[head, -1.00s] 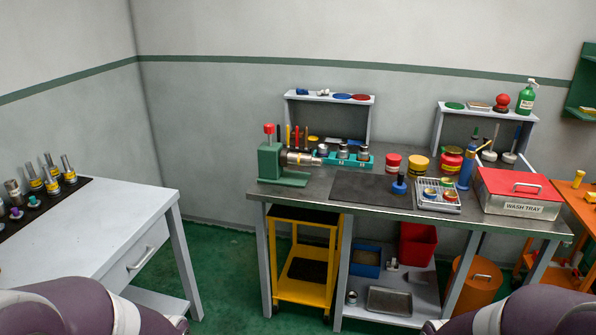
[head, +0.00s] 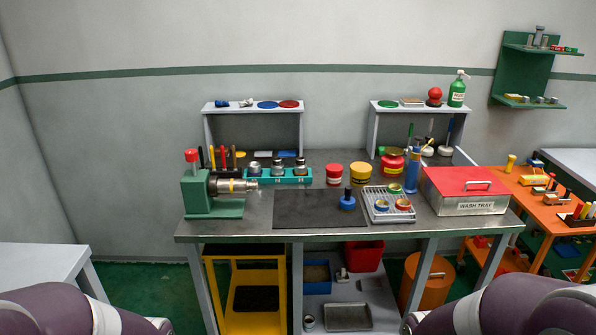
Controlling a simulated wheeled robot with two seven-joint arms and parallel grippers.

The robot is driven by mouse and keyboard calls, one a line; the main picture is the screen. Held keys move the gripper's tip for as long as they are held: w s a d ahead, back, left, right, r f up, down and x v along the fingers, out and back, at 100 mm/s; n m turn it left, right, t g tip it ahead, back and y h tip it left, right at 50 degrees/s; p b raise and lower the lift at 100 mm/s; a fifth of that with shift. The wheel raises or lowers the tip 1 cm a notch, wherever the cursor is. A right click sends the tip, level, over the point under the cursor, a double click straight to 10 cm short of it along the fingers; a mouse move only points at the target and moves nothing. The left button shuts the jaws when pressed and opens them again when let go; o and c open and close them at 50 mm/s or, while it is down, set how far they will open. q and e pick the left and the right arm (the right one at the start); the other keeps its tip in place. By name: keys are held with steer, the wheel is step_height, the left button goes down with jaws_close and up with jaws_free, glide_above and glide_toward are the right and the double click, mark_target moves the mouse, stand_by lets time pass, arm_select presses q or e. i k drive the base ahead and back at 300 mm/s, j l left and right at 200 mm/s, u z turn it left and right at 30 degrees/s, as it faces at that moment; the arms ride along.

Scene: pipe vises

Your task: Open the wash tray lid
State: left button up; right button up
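The wash tray (head: 450,206) is a metal box with a "WASH TRAY" label on its front, at the right end of the workbench in the head view. Its red lid (head: 450,182) lies flat and closed on top. A metal handle (head: 478,184) stands on the lid toward its right side. Parts of my two arms show at the bottom left and bottom right corners, well in front of the bench. Neither gripper is in the picture.
The grey workbench (head: 255,213) carries a green vise (head: 212,190) at left, a dark mat (head: 318,208), and a parts rack (head: 387,203) beside the wash tray. Red and yellow tins stand behind. An orange table (head: 530,190) is at right, a white table (head: 38,262) at left.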

mark_target(460, 181)
steer(key=z, duration=0.5)
steer(key=i+z, duration=0.2)
steer(key=z, duration=0.2)
steer(key=i+z, duration=0.45)
steer(key=z, duration=0.3)
steer(key=i+j+z, duration=0.15)
steer(key=z, duration=0.25)
steer(key=i+j+z, duration=0.1)
steer(key=i+j, duration=0.3)
steer(key=i+j+z, duration=0.1)
steer(key=i+j, duration=0.3)
steer(key=j, duration=0.15)
steer(key=i+j+z, duration=0.1)
steer(key=i+j, duration=0.3)
steer(key=j, duration=0.1)
